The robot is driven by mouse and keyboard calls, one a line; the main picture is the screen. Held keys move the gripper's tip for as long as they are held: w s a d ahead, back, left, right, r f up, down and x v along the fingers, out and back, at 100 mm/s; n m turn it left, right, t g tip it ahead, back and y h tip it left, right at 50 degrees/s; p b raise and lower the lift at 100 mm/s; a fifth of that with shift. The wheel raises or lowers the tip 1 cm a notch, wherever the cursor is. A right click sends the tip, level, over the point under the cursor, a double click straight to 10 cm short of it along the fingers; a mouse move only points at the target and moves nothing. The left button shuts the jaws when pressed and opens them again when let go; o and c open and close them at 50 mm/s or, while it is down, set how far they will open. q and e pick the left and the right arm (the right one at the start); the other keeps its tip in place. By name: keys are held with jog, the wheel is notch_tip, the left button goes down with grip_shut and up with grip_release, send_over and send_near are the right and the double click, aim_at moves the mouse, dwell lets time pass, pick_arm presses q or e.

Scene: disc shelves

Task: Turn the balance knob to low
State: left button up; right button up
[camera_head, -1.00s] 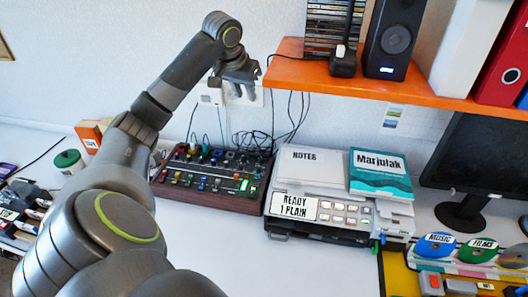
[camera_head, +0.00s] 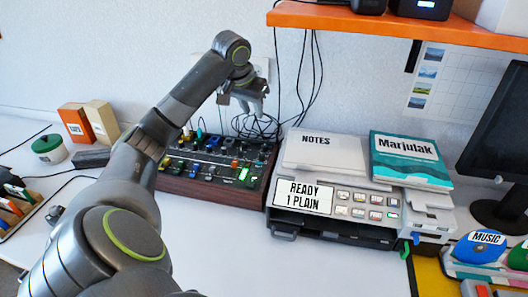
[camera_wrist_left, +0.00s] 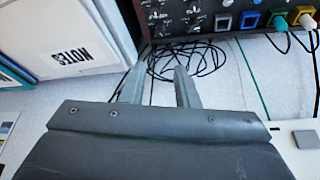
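A mixer (camera_head: 218,172) with a dark panel, wooden sides, several small coloured knobs and a lit green display stands on the white desk; part of its panel is behind my left arm. Which knob is the balance knob cannot be read. The mixer's edge with small knobs and coloured plugs also shows at the top of the left wrist view (camera_wrist_left: 225,12). My left gripper (camera_head: 245,107) hangs above and behind the mixer, near the wall. Its two fingers stand apart and empty in the left wrist view (camera_wrist_left: 157,82). My right gripper is not in view.
A printer (camera_head: 335,196) with a notes stack (camera_head: 320,158) and a teal book (camera_head: 410,162) stands right of the mixer. Black cables (camera_head: 262,126) lie behind the mixer. An orange shelf (camera_head: 400,22) hangs above. The desk in front is clear.

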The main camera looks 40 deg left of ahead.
aim_at(265, 146)
pick_arm(q)
jog(key=b+x, duration=0.1)
jog(key=x, duration=1.5)
jog(key=shift+w+f, duration=0.1)
jog(key=shift+w, duration=0.05)
jog(key=shift+w+f, duration=0.2)
jog(key=shift+f, duration=0.25)
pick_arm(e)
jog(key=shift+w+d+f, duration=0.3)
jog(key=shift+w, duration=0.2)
pick_arm(q)
grip_shut()
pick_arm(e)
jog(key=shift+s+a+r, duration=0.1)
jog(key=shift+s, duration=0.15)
